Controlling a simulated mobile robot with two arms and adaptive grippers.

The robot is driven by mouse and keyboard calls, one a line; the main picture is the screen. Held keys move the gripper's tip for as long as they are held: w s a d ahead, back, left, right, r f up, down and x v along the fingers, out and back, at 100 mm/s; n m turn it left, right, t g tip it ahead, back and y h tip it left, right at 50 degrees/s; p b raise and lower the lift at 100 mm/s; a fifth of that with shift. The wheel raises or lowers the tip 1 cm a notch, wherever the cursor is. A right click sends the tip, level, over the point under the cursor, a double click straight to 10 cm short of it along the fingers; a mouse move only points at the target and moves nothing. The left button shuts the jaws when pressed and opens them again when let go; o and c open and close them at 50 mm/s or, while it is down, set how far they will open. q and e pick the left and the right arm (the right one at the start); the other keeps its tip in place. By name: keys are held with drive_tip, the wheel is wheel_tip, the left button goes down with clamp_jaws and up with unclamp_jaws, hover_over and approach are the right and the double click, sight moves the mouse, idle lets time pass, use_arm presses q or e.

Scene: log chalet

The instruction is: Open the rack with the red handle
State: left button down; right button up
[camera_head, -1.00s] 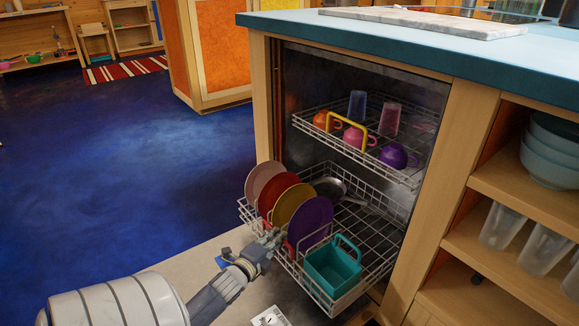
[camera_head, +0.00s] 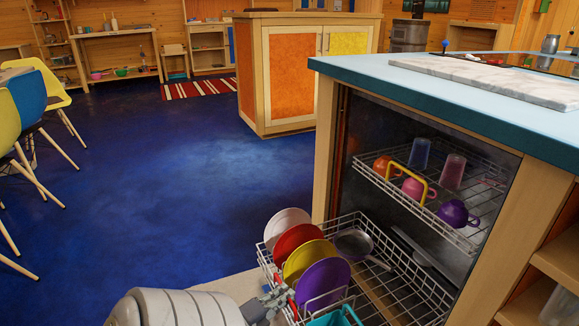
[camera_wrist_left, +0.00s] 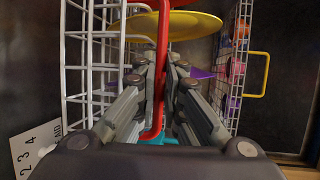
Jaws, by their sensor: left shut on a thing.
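The lower dishwasher rack (camera_head: 425,300), a white wire basket, stands well out of the cabinet. Several coloured plates (camera_head: 297,245), a pan (camera_head: 353,243) and a teal bin (camera_head: 335,318) are in it. The red handle (camera_wrist_left: 163,30) is on its front, and a bit of it shows in the head view (camera_head: 292,307). My left gripper (camera_head: 278,301) is at the rack's front, and in the left wrist view (camera_wrist_left: 158,72) its fingers are shut around the red handle. My right gripper is not in view.
The upper rack (camera_head: 457,236), with a yellow handle (camera_head: 401,170) and cups, sits inside the dishwasher. A blue-topped counter (camera_head: 350,75) is above. Blue floor (camera_head: 180,190) is open to the left, with chairs (camera_head: 38,120) at the far left.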

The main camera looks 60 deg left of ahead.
use_arm(q)
drive_tip(key=shift+s, duration=0.2)
drive_tip(key=c, duration=1.7)
unclamp_jaws()
drive_tip(key=v, duration=1.2)
drive_tip(key=shift+w, duration=0.1)
